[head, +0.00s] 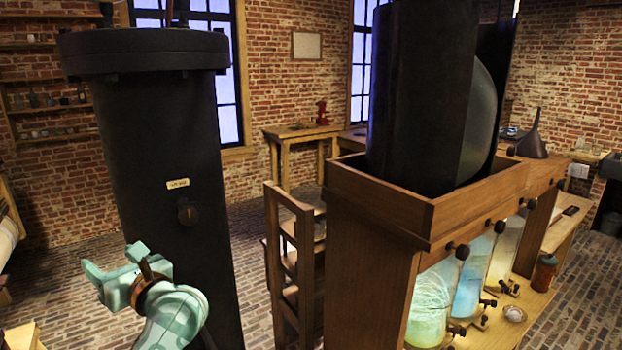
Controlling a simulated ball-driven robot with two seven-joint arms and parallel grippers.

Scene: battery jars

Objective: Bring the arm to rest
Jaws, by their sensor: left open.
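My left gripper (115,267), pale teal with a brown ring at the wrist, is at the lower left. It is open, and I see nothing between its fingers. It shows in front of a tall black cylinder (165,130) with a wide lid and a small label. I cannot tell how far apart they are. My right gripper is not in view.
A wooden frame (370,240) on the right holds large dark vessels (420,90) above glowing glass jars (433,300) with black taps. Bare brick floor (255,255) shows between the cylinder and the chair.

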